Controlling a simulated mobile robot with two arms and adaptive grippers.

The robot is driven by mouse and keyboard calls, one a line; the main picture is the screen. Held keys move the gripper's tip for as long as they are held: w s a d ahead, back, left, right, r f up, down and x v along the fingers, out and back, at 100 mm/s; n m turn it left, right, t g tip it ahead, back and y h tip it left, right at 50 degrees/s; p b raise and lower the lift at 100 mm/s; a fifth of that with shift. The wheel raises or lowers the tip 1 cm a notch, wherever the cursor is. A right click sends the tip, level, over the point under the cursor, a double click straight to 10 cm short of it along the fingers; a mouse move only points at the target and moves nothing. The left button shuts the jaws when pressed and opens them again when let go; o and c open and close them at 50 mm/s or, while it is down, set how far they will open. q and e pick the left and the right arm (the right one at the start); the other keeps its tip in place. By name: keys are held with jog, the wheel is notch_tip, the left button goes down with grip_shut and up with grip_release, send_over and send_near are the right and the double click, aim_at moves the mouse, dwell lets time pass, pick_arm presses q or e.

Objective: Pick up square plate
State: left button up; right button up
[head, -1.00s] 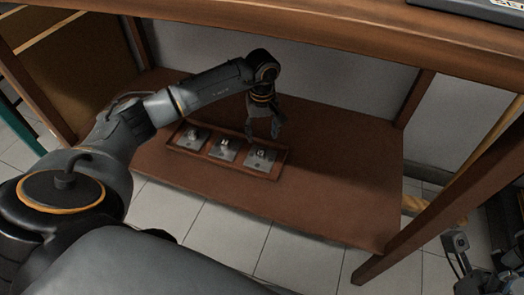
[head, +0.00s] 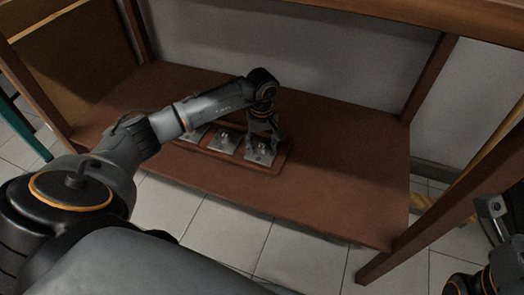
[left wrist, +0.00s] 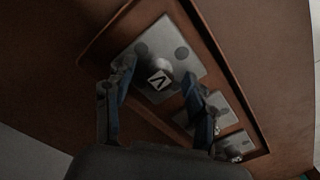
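Several square grey metal plates with small raised knobs sit in a row in a brown wooden tray on the lower shelf. In the head view my left gripper (head: 264,138) points down just above the right-end plate (head: 259,156) and partly covers it. The middle plate (head: 226,146) and the left-end plate (head: 191,136), partly behind my arm, lie left of it. In the left wrist view my left gripper (left wrist: 157,72) is open, its fingers apart over the nearest plate (left wrist: 150,40), which has a marked central knob. Part of my right arm shows at the lower right; its fingers are unclear.
The tray (head: 283,171) has a low raised rim. The shelf (head: 345,190) is bare to the right of the tray. A wooden upper board (head: 400,20) overhangs the space, and a slanting wooden post (head: 440,205) stands at the right. Tiled floor lies in front.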

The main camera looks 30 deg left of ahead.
pick_arm(q)
grip_shut()
jog(key=shift+r, duration=0.15)
